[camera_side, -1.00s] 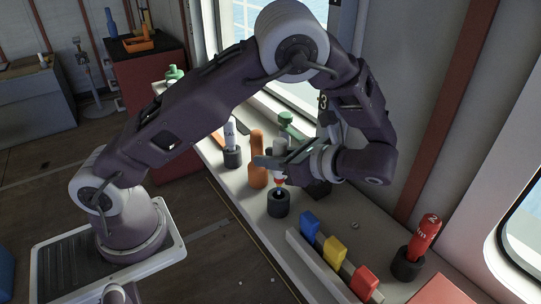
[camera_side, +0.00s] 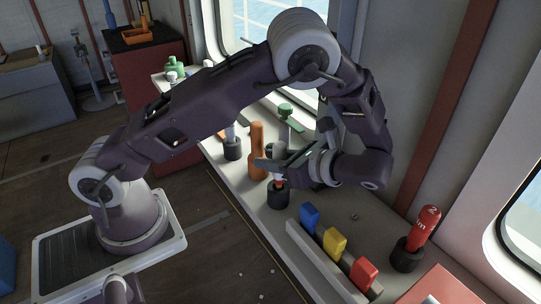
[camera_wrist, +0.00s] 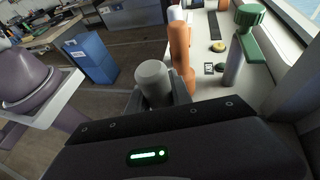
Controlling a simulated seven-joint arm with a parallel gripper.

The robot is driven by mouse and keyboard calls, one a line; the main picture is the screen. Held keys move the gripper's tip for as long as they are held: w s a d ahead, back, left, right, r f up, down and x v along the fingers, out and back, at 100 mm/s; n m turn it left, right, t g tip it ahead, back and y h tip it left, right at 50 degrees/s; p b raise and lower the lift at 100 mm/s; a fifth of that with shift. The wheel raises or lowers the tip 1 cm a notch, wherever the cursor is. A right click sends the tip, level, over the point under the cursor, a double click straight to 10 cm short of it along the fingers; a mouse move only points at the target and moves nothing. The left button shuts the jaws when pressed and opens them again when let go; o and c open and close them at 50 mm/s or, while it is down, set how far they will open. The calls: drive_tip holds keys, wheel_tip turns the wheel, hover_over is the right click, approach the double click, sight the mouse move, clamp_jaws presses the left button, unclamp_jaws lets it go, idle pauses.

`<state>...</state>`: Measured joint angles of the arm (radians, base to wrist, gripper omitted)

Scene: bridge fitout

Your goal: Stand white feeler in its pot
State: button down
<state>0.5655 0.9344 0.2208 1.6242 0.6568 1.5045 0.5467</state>
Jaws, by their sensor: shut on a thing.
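The white feeler (camera_side: 280,149) is upright in my gripper (camera_side: 277,165), its pale top showing above the fingers. A red band shows just below the fingers, and its lower end is at the mouth of a black pot (camera_side: 278,197). I cannot tell how deep the tip sits in the pot. In the wrist view the feeler's blunt pale top (camera_wrist: 153,78) stands between the fingers of my gripper (camera_wrist: 158,98); the pot is hidden there.
A red tool (camera_side: 425,227) stands in a black pot at right. Another pale tool stands in a black pot (camera_side: 232,149) at left. An orange bottle-like thing (camera_side: 257,145) stands close to my gripper. A rack with blue, yellow and red blocks (camera_side: 335,245) lies in front.

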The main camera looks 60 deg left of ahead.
drive_tip(key=shift+f, duration=0.95)
drive_tip(key=c, duration=1.1)
unclamp_jaws()
drive_tip(key=shift+d, duration=0.1)
